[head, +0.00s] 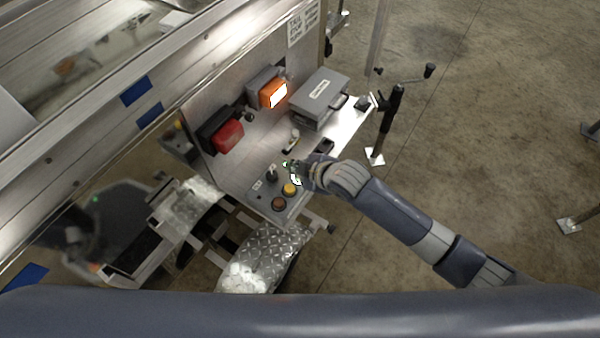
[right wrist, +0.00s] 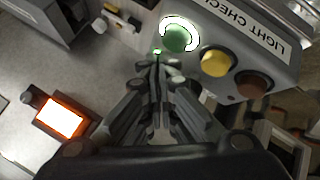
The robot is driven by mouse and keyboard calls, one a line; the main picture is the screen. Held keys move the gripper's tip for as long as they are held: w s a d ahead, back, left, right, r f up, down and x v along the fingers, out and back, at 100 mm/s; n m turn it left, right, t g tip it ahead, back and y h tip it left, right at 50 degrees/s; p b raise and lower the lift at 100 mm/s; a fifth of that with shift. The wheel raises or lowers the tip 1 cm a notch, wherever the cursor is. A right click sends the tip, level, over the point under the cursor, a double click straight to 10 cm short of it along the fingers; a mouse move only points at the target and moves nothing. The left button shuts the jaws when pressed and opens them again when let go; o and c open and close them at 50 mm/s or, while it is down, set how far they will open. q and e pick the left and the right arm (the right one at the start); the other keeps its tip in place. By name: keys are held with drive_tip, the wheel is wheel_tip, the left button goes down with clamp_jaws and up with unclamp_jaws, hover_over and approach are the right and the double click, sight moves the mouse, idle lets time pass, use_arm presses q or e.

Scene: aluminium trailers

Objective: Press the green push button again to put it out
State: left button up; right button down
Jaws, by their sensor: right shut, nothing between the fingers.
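The green push button (right wrist: 178,38) sits on a grey control box (right wrist: 235,27) labelled LIGHT CHECK, with a bright white ring around it. In the head view the green button (head: 297,180) shows as a bright white and green patch beside my right gripper (head: 289,166). In the right wrist view my right gripper (right wrist: 157,60) is shut and empty. Its fingertips appear just beside the button's lower left edge, with a small green glint on them. I cannot tell whether they touch the box. My left gripper is not in view.
A yellow button (head: 289,189) and a brownish-orange button (head: 278,204) line up beside the green one. A black switch (head: 271,173) stands on the same box. Behind are a lit orange lamp (head: 273,94), a red lamp (head: 228,136) and a grey case (head: 320,97).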

drive_tip(key=shift+f, duration=0.15)
drive_tip(key=shift+f, duration=0.3)
drive_tip(key=shift+f, duration=0.3)
idle(0.4)
drive_tip(key=shift+r, duration=0.1)
drive_tip(key=shift+r+p, duration=0.65)
drive_tip(key=shift+p, duration=0.1)
wheel_tip(320, 180, up, 6)
drive_tip(key=p, duration=0.6)
